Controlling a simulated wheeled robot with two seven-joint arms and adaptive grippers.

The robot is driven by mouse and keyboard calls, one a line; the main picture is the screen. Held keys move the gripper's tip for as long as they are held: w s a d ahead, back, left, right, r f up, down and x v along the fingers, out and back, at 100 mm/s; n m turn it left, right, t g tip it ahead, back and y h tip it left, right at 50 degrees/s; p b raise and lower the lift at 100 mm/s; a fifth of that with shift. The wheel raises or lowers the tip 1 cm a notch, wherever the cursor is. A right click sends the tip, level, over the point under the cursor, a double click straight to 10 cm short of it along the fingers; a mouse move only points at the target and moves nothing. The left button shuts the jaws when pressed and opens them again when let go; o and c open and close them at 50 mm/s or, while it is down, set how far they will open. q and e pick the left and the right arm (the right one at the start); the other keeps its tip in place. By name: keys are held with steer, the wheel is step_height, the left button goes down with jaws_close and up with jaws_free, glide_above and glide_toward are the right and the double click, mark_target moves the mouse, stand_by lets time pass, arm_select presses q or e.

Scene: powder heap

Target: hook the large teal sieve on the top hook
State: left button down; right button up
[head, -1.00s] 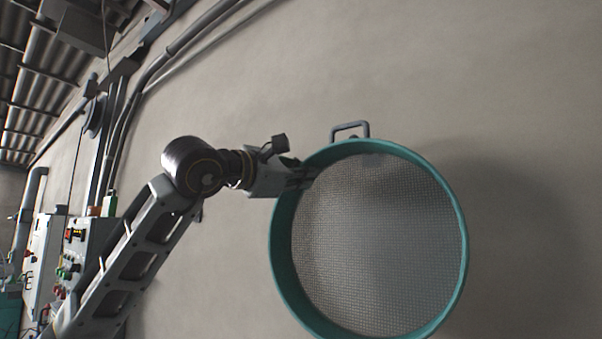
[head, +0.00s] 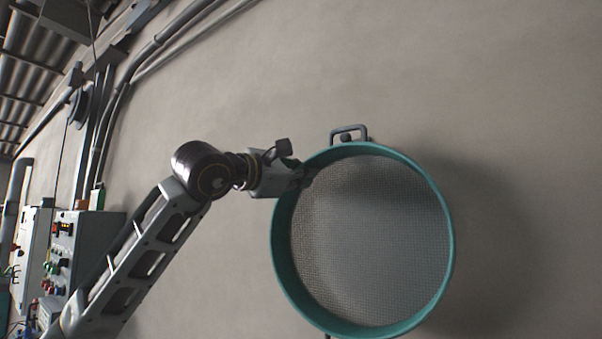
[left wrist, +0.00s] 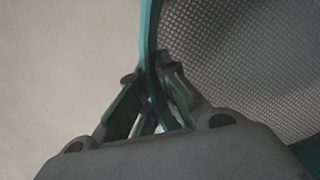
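The large teal sieve (head: 446,262) is held up in front of the wall, its mesh facing me in the head view. A dark grey handle loop (head: 349,129) stands at the top of its rim. A small dark round knob, which may be the hook (head: 346,138), shows within the loop; I cannot tell whether the loop rests on it. My left gripper (head: 304,177) is shut on the rim at its upper left. In the left wrist view the fingers (left wrist: 154,97) pinch the teal rim (left wrist: 149,38) from both sides. My right gripper is not in view.
A plain beige wall (head: 480,80) fills most of the view, bare around the sieve. Grey control boxes (head: 85,245) with coloured buttons stand at the left. Pipes (head: 165,52) run along the upper left.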

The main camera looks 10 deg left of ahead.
arm_select(q)
steer(key=shift+w+d+r, duration=0.1)
steer(key=shift+w, duration=0.15)
steer(key=shift+w+d+f, duration=0.2)
steer(key=shift+w+d, duration=0.1)
steer(key=shift+w, duration=0.45)
steer(key=shift+w+d+f, duration=0.1)
steer(key=shift+w+f, duration=0.05)
steer(key=shift+w, duration=0.1)
steer(key=shift+s+g+y+p, duration=0.3)
steer(key=shift+g+p, duration=0.1)
steer(key=shift+p, duration=0.35)
stand_by(0.6)
steer(key=shift+f, duration=0.1)
steer(key=c, duration=2)
jaws_free()
steer(key=o, duration=0.6)
